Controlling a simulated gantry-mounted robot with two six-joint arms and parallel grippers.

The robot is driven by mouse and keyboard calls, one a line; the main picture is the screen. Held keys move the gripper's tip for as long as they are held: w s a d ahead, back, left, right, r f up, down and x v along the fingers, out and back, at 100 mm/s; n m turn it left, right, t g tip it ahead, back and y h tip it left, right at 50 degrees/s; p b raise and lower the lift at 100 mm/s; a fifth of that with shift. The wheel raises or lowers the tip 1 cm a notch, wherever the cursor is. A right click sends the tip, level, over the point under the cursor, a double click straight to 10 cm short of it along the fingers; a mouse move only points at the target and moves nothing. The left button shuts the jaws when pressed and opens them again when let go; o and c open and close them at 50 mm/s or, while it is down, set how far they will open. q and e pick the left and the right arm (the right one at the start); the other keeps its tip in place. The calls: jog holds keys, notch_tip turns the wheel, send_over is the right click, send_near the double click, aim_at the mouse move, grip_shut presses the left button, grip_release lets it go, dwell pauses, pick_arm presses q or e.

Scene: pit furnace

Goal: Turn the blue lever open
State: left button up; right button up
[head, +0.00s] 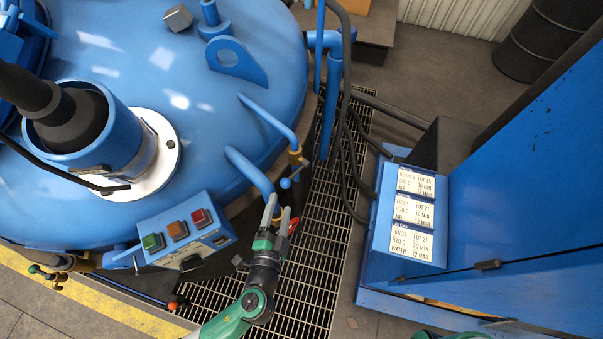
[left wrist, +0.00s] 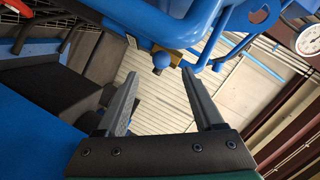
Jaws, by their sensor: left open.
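The blue lever (head: 286,183) has a round blue ball end and sits by a brass valve (head: 296,158) on a blue pipe at the furnace's right edge. In the left wrist view the lever's ball (left wrist: 161,61) shows beyond and between my fingertips, beside the brass fitting. My left gripper (head: 277,210) is open, its fingers pointing toward the lever from below in the head view; its fingers also show in the left wrist view (left wrist: 160,72). No contact with the lever is visible. A red handle (head: 293,227) shows just right of the left gripper, partly hidden by it. My right gripper is not seen.
The blue furnace lid (head: 150,60) fills the upper left. A button box (head: 185,238) stands left of my gripper. Two bent blue pipes (head: 270,118) (head: 247,170) lie close to the lever.

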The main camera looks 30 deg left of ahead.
aim_at(296, 173)
pick_arm(q)
jog(key=b+x, duration=0.1)
jog(key=x, duration=1)
jog(key=shift+w+a, duration=0.25)
jog(key=shift+w, duration=0.05)
jog(key=shift+c, duration=0.3)
jog(key=shift+r, duration=0.1)
grip_shut()
dwell(0.5)
